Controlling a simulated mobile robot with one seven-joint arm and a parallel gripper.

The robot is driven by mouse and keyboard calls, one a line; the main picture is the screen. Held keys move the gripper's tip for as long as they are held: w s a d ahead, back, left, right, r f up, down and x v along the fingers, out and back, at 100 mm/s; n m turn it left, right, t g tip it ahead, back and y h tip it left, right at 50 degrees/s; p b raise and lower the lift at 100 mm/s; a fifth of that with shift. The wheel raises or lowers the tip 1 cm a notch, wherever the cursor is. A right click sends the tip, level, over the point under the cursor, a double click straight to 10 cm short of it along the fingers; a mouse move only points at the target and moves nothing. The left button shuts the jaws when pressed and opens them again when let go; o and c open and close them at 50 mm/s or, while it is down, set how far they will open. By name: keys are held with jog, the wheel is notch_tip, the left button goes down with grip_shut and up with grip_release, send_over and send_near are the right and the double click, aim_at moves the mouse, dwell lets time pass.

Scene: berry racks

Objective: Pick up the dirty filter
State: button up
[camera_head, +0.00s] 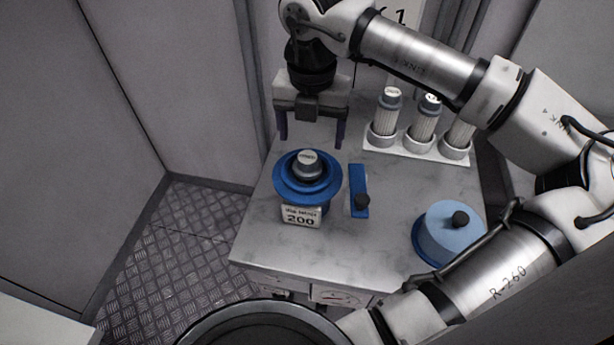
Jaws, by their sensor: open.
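A blue round housing (283,187) stands on the table at left of centre, with a label reading 200 on its front. A grey-capped filter top (307,161) sticks up from its middle; the rest of that filter is hidden inside the housing. I cannot tell from its look whether it is dirty. My gripper (311,141) is open and empty, pointing down. In the picture its two dark fingers are just above the housing, spread wider than the cap, with no visible contact.
A white rack (400,151) with several upright pale filters (384,117) stands at the back right. A blue wrench-like piece with a dark knob (358,190) lies right of the housing. A light blue lid with a dark knob (446,236) sits front right, partly behind my arm.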

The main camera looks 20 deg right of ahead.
aim_at(307, 157)
jog(key=shift+a+f+p, duration=0.15)
jog(key=shift+f+p, duration=0.45)
jog(key=shift+f, duration=1.15)
jog(key=shift+a+f+p, duration=0.15)
jog(key=shift+f+p, duration=0.4)
jog(key=shift+f, duration=1.2)
jog(key=c, duration=1.4)
jog(key=shift+c, duration=0.2)
